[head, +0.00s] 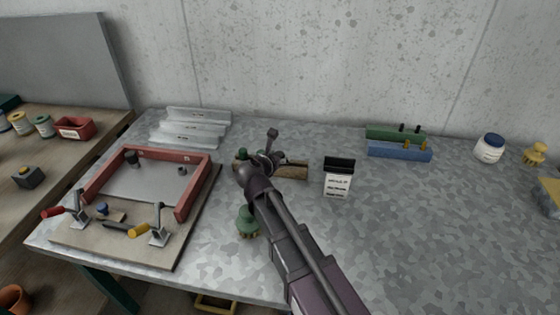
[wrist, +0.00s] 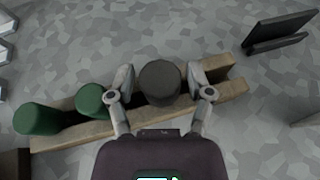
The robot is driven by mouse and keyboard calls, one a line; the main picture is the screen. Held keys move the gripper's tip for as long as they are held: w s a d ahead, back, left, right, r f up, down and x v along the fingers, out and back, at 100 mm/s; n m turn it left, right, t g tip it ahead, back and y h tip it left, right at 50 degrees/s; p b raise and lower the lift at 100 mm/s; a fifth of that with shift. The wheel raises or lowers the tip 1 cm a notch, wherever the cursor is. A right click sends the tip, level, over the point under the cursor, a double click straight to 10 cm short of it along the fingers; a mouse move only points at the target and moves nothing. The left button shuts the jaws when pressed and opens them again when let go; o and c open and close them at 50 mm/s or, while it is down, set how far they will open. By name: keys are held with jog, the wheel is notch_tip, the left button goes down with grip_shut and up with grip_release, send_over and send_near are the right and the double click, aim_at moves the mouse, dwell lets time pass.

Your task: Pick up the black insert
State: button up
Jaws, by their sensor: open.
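The black insert (wrist: 159,82) is a dark round-topped cylinder in a wooden rack (wrist: 225,88), seen from above in the wrist view. My gripper (wrist: 160,76) is open, with one finger on each side of the insert. I cannot tell whether the fingers touch it. Two green inserts, one nearer (wrist: 92,100) and one at the rack's left end (wrist: 38,118), stand beside it. In the head view my arm hides much of the rack (head: 293,171), and the black insert cannot be made out there.
A small white labelled box with a black top (head: 338,180) stands right of the rack. A red-walled frame (head: 192,190) with toggle clamps lies at left. A green-knobbed brush (head: 247,222) is near my arm. Blue (head: 400,151) and green blocks sit farther right. The right front table is clear.

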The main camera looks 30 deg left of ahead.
aim_at(279, 154)
dwell(0.4)
grip_shut()
jog(key=shift+r, duration=0.2)
notch_tip(279, 154, up, 3)
jog(key=p, duration=0.3)
jog(key=shift+r, duration=0.1)
jog(key=shift+s+r+p, duration=0.15)
jog(key=shift+s+p, duration=0.2)
jog(key=shift+p, duration=0.1)
jog(key=s+a+r+p, duration=0.1)
jog(key=s, duration=1.4)
jog(key=shift+s+a, duration=0.15)
jog(key=shift+a, duration=0.2)
